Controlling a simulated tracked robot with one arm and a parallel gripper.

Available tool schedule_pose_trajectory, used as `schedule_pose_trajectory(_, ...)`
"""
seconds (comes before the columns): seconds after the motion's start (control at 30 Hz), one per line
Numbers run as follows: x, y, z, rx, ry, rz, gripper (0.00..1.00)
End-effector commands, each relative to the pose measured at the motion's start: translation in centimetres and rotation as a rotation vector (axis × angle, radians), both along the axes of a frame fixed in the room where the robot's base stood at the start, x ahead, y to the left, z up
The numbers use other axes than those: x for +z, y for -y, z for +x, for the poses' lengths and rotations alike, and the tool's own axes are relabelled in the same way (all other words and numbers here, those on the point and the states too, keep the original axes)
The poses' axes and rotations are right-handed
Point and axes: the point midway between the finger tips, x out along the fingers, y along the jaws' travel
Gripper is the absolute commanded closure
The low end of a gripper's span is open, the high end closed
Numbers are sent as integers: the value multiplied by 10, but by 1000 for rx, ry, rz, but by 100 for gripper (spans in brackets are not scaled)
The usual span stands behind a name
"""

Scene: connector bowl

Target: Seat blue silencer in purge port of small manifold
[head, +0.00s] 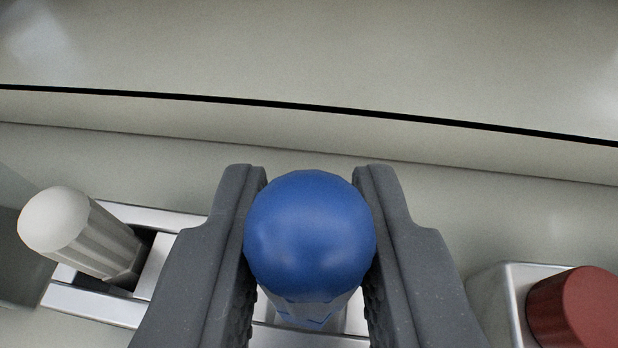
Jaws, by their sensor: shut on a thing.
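The blue silencer (310,235) has a rounded blue top and a narrower lower part. It is in the middle of the head view, between the two dark grey fingers of my gripper (311,240), which is shut on it. Pale metal framing shows just below the silencer, between the fingers, and may be part of the small manifold. The silencer's lower end and any purge port under it are hidden, so I cannot tell whether it is in a port.
A white ribbed silencer-like piece (80,235) stands tilted in a metal frame (95,303) at left. A dark red cylinder (578,308) sits by a metal block (505,290) at right.

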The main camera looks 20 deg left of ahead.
Motion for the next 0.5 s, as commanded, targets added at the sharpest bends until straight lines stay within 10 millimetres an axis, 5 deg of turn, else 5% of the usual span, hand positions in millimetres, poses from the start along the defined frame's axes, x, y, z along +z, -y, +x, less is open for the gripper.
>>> schedule_pose_trajectory(0.5, -41, -2, 6, -1, -8, -4, 100)
